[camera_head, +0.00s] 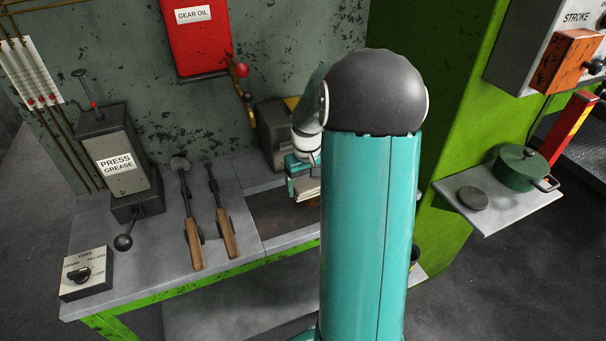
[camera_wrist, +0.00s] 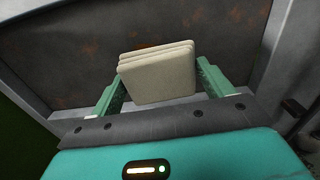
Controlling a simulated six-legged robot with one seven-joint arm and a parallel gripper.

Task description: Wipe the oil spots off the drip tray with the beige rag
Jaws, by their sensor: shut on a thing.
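The beige rag (camera_wrist: 158,76) is a folded stack held between the two green fingers of my gripper (camera_wrist: 160,85) in the wrist view. The drip tray (camera_wrist: 85,50) lies beyond the rag, a dark brown surface with a lighter grey rim. Orange-brown blotches (camera_wrist: 88,46) show on it, and I cannot tell oil spots from rust. In the head view the drip tray (camera_head: 280,213) is set in the bench, partly hidden by my arm. The rag (camera_head: 308,188) shows there just left of my arm, over the tray. I cannot tell whether it touches the tray.
Left of the tray on the bench lie two wooden-handled tools (camera_head: 228,230), a press grease box (camera_head: 117,160) and a dial box (camera_head: 85,275). A grey box (camera_head: 276,135) stands behind the tray. A green pot (camera_head: 521,168) sits on a shelf at right.

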